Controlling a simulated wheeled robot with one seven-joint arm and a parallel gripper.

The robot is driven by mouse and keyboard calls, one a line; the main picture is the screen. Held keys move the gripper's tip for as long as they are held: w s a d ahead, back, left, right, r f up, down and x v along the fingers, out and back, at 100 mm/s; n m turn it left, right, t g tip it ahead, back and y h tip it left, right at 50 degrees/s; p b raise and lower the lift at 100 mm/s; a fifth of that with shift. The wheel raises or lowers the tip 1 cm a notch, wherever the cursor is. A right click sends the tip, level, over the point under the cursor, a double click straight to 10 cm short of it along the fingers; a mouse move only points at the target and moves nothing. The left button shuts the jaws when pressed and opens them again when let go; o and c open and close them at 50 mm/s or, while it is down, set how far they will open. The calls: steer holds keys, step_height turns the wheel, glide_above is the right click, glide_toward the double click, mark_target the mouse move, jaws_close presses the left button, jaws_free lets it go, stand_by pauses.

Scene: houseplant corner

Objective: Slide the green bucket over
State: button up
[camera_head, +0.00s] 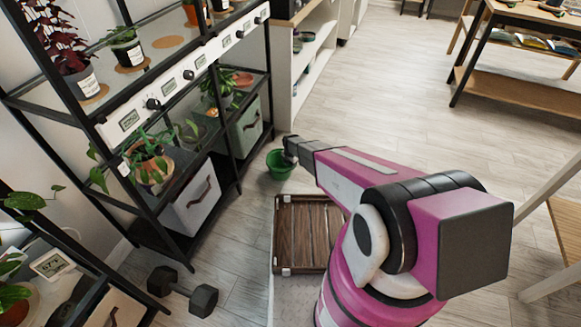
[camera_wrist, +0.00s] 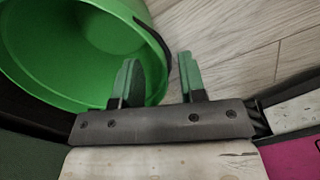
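The green bucket (camera_head: 277,165) stands on the floor beyond the wooden slatted tray in the head view. In the wrist view the bucket (camera_wrist: 40,60) fills the upper left, its open mouth showing, with a dark band or handle along its right rim. My gripper (camera_wrist: 156,58) is open. Its left finger overlaps the bucket's inside and its right finger lies over the floor, with the rim between them in the picture. I cannot tell whether either finger touches the wall. In the head view my gripper (camera_head: 289,150) is at the bucket's upper right, its fingers hard to make out.
A wooden slatted tray (camera_head: 303,235) lies just nearer than the bucket. A black plant shelf (camera_head: 238,178) with grey bins is close on the left. A dumbbell (camera_head: 183,292) lies on the floor at lower left. Open floor (camera_head: 400,110) spreads to the right and beyond.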

step_height(320, 180, up, 10)
steer(key=shift+f, duration=0.2)
stand_by(0.4)
steer(key=s+d+r+m, duration=0.6)
steer(key=s+r+m, duration=0.3)
steer(key=r, duration=0.2)
steer(key=s+d+r+m, duration=0.6)
steer(key=s+r+m, duration=0.3)
steer(key=r, duration=0.2)
steer(key=s+d+r+m, duration=0.7)
steer(key=s+r+m, duration=0.2)
steer(key=r, duration=0.3)
steer(key=shift+s+m, duration=0.3)
steer(key=shift+s, duration=0.15)
